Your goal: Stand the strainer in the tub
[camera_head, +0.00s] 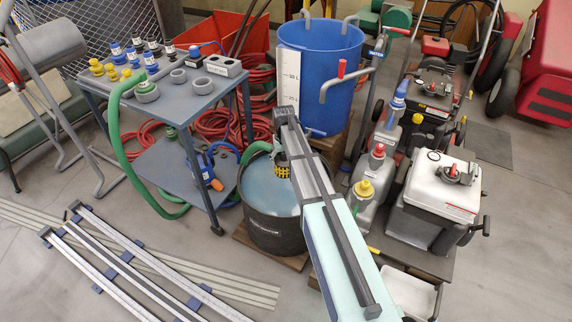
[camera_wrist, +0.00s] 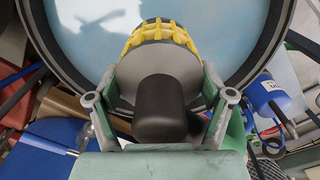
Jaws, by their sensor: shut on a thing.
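The strainer is a grey body with a yellow slotted basket (camera_head: 283,172). My gripper (camera_head: 279,148) is shut on it and holds it over the back part of the tub. In the wrist view, the grey body of the strainer (camera_wrist: 160,68) lies between the fingers of my gripper (camera_wrist: 162,88), with the yellow basket beyond. The tub (camera_head: 270,240) is round and black, with pale blue water in it. Its dark rim also shows in the wrist view (camera_wrist: 47,42). My arm covers the right part of the tub. I cannot tell whether the basket touches the water.
A blue barrel (camera_head: 322,75) stands behind the tub. A grey bench (camera_head: 213,95) with fittings and a green hose (camera_head: 122,150) is at the left. Grey jugs (camera_head: 369,190) and a white-lidded machine (camera_head: 440,185) stand right. Floor rails (camera_head: 130,270) lie front left.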

